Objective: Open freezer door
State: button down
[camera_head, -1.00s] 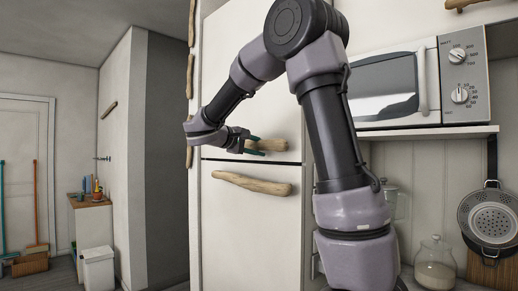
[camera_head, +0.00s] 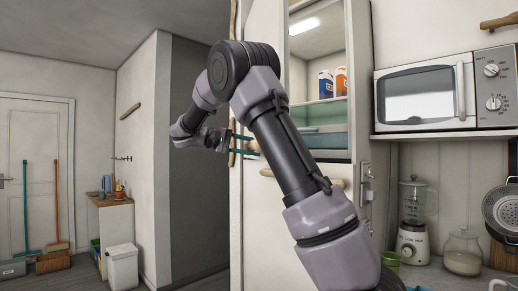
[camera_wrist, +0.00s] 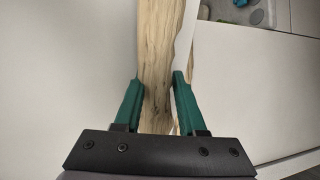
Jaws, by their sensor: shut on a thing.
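The upper freezer door (camera_head: 262,70) of the white fridge stands swung open, its inner space showing to the right of it in the head view. Its driftwood handle (camera_wrist: 157,55) runs up the middle of the wrist view. My gripper (camera_wrist: 157,88) has its green fingers on either side of this handle and is shut on it. In the head view my gripper (camera_head: 238,144) is at the door's lower part, partly hidden by my arm. The freezer compartment (camera_head: 322,60) shows a lit ceiling, a shelf and bins.
Blue and orange packages (camera_head: 333,83) stand on the freezer shelf. The lower door's handle (camera_head: 330,183) is partly behind my arm. A microwave (camera_head: 425,95) is on a shelf at right, above a blender (camera_head: 412,225) and a jar (camera_head: 462,252). Open floor lies at left near a white bin (camera_head: 122,267).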

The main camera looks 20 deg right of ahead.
jog(key=shift+m+g, duration=0.5)
jog(key=shift+g, duration=0.2)
jog(key=shift+f+v, duration=0.25)
jog(key=shift+v, duration=0.8)
jog(key=shift+f+v, duration=0.2)
jog(key=shift+v, duration=0.85)
jog(key=shift+w, duration=0.1)
jog(key=c, duration=0.5)
grip_release()
jog(key=v, duration=1)
jog(key=shift+a+r, duration=0.25)
jog(key=shift+a, duration=0.1)
jog(key=shift+w, duration=0.1)
